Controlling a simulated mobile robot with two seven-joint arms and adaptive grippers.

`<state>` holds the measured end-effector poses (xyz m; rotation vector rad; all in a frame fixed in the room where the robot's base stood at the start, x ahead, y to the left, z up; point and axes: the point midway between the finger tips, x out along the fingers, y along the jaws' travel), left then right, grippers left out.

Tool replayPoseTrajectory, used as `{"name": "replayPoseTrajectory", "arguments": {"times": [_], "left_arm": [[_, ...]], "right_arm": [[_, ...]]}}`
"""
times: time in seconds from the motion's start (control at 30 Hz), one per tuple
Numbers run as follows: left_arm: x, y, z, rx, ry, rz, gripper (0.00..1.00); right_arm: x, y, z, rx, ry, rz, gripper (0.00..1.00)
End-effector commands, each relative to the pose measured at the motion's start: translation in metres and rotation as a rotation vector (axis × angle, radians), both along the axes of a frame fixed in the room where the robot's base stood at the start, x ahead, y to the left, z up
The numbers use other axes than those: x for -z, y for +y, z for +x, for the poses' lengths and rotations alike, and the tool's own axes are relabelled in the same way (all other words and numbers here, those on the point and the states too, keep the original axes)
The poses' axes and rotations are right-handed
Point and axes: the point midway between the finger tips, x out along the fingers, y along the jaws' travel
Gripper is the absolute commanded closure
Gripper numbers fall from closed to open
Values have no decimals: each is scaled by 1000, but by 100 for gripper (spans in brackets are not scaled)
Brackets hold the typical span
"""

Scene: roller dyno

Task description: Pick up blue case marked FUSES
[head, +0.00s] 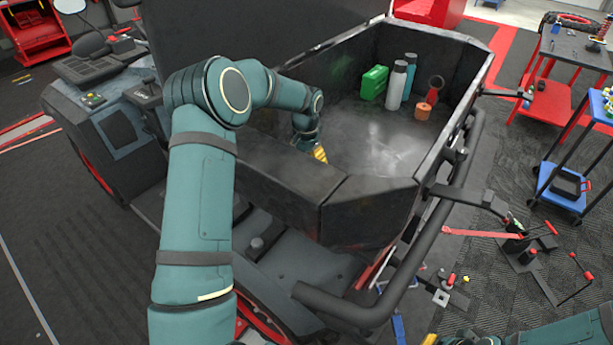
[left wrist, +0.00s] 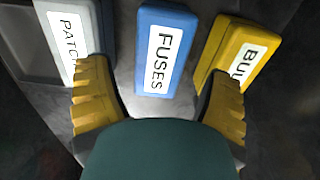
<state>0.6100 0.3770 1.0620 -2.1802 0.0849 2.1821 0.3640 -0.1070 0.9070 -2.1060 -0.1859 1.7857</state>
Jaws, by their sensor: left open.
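The blue case marked FUSES (left wrist: 158,25) lies in the left wrist view between a grey case marked PATCH (left wrist: 65,22) and a yellow case whose label starts with BU (left wrist: 232,35). My left gripper (left wrist: 160,82) is open, its yellow fingers on either side of the blue case's near end. I cannot tell if the fingers touch any case. In the head view my left gripper (head: 318,152) reaches into the black cargo bed (head: 370,185); the bed's near wall hides the cases. Part of my right arm shows at the bottom right, with a yellow finger (head: 430,340) at the lower edge.
The bed walls surround my left gripper. A red cart (head: 550,100) stands at the right.

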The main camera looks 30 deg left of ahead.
Motion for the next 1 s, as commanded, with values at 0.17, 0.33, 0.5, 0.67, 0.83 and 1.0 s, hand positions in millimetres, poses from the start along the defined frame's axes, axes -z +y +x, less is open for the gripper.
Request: {"name": "replayPoseTrajectory", "arguments": {"times": [0.17,0.33,0.5,0.67,0.83,1.0], "left_arm": [[16,1,2,-1,2,-1,20],[41,1,6,1,2,-1,20],[53,1,6,0,0,-1,20],[54,1,6,0,-1,-1,20],[54,1,6,0,-1,-1,55],[53,1,7,0,-1,-1,82]], "right_arm": [[-3,0,0,0,0,0,100],[-6,0,0,0,1,1,100],[-6,0,0,-1,0,1,100],[-6,0,0,-1,0,1,100],[-6,0,0,-1,0,1,100],[-6,0,0,-1,0,1,100]]}}
